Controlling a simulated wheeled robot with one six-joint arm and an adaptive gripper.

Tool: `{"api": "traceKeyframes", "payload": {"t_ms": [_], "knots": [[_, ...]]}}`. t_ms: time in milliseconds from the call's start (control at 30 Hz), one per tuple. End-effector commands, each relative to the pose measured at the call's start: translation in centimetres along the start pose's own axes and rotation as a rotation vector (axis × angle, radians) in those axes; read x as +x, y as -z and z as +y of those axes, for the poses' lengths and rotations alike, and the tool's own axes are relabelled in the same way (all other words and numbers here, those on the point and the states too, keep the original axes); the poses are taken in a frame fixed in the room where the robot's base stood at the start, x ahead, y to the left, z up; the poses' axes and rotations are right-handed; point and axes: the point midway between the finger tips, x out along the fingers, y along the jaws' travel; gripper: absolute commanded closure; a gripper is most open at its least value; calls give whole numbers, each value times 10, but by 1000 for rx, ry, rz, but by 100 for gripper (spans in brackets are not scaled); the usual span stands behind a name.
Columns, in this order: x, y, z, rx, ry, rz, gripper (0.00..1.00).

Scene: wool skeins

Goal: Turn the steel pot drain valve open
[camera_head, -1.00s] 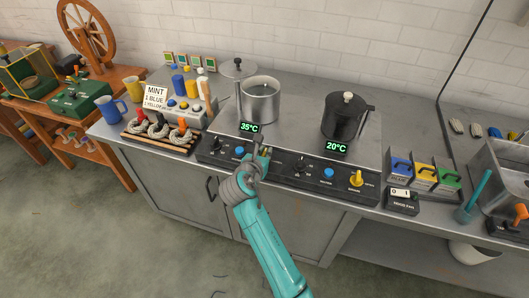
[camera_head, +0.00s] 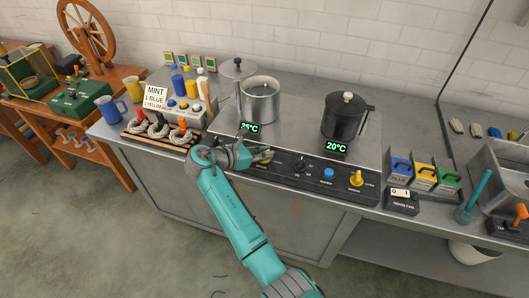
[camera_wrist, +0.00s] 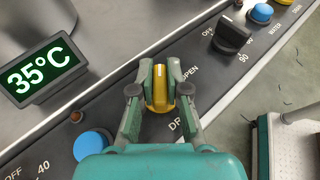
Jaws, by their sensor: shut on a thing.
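The steel pot (camera_head: 260,103) stands open on the left hot plate, with a 35°C display in front of it. Its yellow drain valve knob (camera_wrist: 158,90) is on the front panel, beside printed "OPEN" and a partly hidden "DR…" label. My gripper (camera_wrist: 160,84) is shut on this knob, one finger on each side. In the head view my gripper (camera_head: 264,156) reaches the panel from the left and hides most of the knob. The exact dial position of the knob is hard to read.
A blue button (camera_wrist: 94,146) and a black knob (camera_wrist: 232,36) flank the valve closely. A dark lidded pot (camera_head: 345,117) with a 20°C display stands to the right, with another yellow knob (camera_head: 356,179) on its panel. Wool skeins (camera_head: 158,128) lie on a rack at left.

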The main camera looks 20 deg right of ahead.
Motion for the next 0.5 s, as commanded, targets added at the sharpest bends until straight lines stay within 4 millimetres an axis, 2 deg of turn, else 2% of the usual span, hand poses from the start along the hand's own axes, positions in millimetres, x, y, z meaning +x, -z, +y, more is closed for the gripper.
{"api": "traceKeyframes", "payload": {"t_ms": [200,500], "knots": [[0,-1,1,64,159,0,100],[0,0,0,121,297,1,100]]}}
